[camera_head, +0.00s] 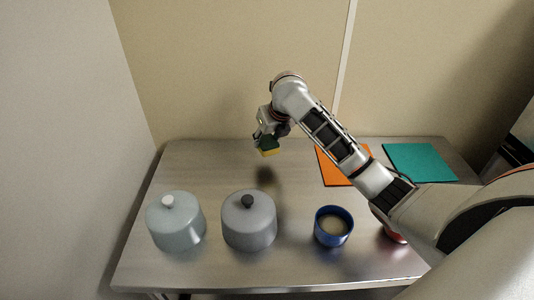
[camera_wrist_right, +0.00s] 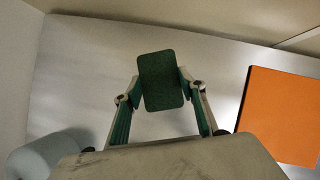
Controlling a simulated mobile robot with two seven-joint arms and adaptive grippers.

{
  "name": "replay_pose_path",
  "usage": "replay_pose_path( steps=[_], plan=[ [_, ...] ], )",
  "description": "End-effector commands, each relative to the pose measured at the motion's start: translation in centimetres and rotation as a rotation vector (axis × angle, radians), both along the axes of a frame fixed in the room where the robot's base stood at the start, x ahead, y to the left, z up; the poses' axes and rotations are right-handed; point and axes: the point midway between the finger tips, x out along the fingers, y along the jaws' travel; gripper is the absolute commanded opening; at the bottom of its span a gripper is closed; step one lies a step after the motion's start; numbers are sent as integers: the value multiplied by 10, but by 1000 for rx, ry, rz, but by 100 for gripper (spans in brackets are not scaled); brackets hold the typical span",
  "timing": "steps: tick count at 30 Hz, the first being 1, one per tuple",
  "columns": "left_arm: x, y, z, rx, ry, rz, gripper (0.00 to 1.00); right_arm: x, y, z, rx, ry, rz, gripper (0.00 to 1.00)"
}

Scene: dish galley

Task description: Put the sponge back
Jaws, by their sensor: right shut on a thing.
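The sponge (camera_head: 268,147) is yellow with a dark green face. My right gripper (camera_head: 262,139) is shut on it and holds it above the back part of the metal table, with a shadow on the table below. In the right wrist view the sponge's green face (camera_wrist_right: 161,82) sits between the two fingers of my right gripper (camera_wrist_right: 160,84). My left gripper is not in view.
On the metal table (camera_head: 215,165) stand a pale lidded pot (camera_head: 176,225), a grey lidded pot (camera_head: 249,225) and a blue container (camera_head: 333,227) with tan contents. An orange mat (camera_head: 333,170) and a teal mat (camera_head: 418,162) lie at the back right. The back left of the table is clear.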

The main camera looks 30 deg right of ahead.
Motion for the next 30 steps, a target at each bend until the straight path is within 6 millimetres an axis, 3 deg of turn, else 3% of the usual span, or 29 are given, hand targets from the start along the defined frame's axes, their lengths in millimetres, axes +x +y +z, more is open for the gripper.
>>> replay_pose_path(
  steps=[15,28,29,30],
  plan=[
    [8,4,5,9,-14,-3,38,0,0,-58,1,1,-1,23],
    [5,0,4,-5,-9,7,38,0,-1,-64,-1,-1,-1,23],
    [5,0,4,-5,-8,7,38,0,0,-63,0,-1,-1,48],
    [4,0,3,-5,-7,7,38,0,0,-63,0,-1,-1,57]
  ],
)
